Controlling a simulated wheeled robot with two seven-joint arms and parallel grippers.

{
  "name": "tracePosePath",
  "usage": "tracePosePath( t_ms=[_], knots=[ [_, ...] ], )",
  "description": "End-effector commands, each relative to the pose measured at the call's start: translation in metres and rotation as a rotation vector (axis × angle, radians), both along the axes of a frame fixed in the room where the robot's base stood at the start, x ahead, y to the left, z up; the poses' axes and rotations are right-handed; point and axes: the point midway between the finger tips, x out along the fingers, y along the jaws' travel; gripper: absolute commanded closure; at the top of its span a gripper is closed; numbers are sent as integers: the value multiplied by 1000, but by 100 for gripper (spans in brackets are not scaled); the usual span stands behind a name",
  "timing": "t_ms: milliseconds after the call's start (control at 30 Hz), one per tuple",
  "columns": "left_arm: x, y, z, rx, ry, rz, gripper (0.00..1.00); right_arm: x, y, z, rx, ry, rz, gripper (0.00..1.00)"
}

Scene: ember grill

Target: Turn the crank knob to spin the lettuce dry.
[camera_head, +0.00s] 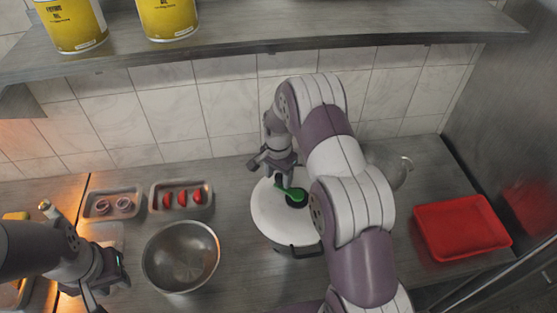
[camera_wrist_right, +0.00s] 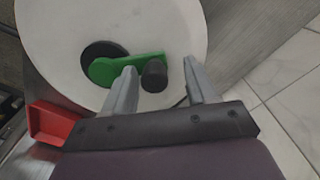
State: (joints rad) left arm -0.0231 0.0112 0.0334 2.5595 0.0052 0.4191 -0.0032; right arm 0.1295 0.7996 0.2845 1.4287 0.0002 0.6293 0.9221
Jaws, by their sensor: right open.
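The salad spinner has a round white lid (camera_head: 268,222), also in the right wrist view (camera_wrist_right: 165,35). A green crank arm (camera_head: 291,191) runs from the black hub (camera_wrist_right: 103,60) to an upright black knob (camera_wrist_right: 154,77). My right gripper (camera_head: 272,166) is over the lid's far side. In the right wrist view its open fingers (camera_wrist_right: 159,68) appear on either side of the knob, without visible contact; the depth between them is hard to judge. The lettuce is not visible. My left gripper (camera_head: 94,292) is low at the left, away from the spinner, its fingertips unclear.
A steel bowl (camera_head: 181,257) stands left of the spinner. Trays of onion rings (camera_head: 112,204) and red slices (camera_head: 181,197) lie behind it. A red tray (camera_head: 462,226) is at right. A shelf with yellow cans (camera_head: 70,24) overhangs the counter. My right arm hides the spinner's right side.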

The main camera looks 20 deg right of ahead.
Motion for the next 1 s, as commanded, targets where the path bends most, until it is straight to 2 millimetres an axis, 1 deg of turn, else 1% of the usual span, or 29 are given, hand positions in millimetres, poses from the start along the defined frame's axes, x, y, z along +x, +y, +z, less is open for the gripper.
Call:
tracePosePath(
  t_ms=[267, 367, 400, 433, 467, 667, 767, 867, 967, 1000],
  knots=[
    [0, 0, 1, 0, 0, 0, 67, 0, 0, -3, 0, -1, 0, 43],
    [0, 0, 1, 0, 0, 0, 67, 0, 0, -3, 0, -1, 0, 72],
    [0, 0, 1, 0, 0, 0, 67, 0, 0, -3, 0, -1, 0, 85],
    [0, 0, 1, 0, 0, 0, 67, 0, 0, -3, 0, -1, 0, 95],
    [0, 0, 1, 0, 0, 0, 67, 0, 0, -3, 0, -1, 0, 100],
    [0, 0, 0, 0, 0, 0, 67, 0, -1, -4, 0, 0, 0, 100],
    [0, 0, -3, 0, 0, 0, 67, 3, -9, -5, 0, 0, -1, 100],
    [0, 0, -9, 0, 0, 0, 67, 8, -29, -6, 0, -2, -4, 100],
    [0, 0, -10, 0, 0, 0, 67, 4, -57, -5, 0, -2, -7, 100],
    [0, 0, -8, 0, 0, 0, 67, -3, -67, -3, 1, 1, -7, 100]
  ],
)
